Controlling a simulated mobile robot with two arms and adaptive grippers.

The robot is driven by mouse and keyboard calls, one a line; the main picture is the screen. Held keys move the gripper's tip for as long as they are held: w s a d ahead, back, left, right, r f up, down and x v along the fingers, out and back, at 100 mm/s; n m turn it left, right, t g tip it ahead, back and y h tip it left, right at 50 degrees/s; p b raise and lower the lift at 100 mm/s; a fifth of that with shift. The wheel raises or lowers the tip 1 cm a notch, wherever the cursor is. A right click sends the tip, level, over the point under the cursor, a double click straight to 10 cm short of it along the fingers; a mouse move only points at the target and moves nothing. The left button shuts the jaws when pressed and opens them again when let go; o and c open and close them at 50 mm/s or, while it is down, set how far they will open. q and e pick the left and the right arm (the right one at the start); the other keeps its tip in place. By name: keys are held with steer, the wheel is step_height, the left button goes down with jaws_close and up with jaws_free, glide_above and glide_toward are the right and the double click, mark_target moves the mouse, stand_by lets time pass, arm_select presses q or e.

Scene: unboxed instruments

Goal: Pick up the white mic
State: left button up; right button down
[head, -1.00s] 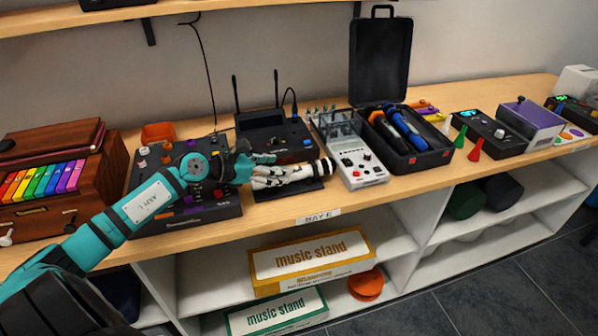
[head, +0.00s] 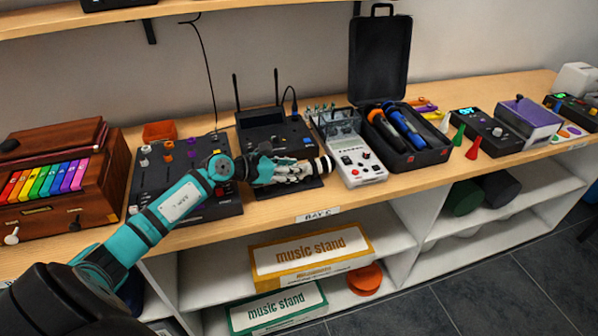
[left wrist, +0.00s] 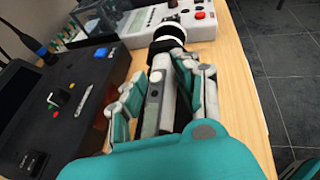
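The white mic (head: 326,164) lies on a black device on the wooden shelf top, its white head with a dark band pointing right in the head view. In the left wrist view, the mic's head (left wrist: 168,36) sticks out beyond my fingers and its grey-white body runs back between them. My left gripper (head: 290,172) is low over the device, its fingers on either side of the mic's handle. In the left wrist view, my left gripper (left wrist: 158,82) looks open, with a gap beside the handle. The fingers hide much of the handle in the head view. My right gripper is not in view.
A black device with antennas (head: 262,125) stands directly behind. A white mixer (head: 357,160) is close to the right of the mic's head. An open black case (head: 425,158) holds orange and blue mics. A black mixer (head: 145,192) lies under my left forearm.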

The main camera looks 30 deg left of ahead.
arm_select(q)
steer(key=shift+a, duration=0.1)
jaws_close()
steer(key=shift+r, duration=0.15)
steer(key=shift+r, duration=0.1)
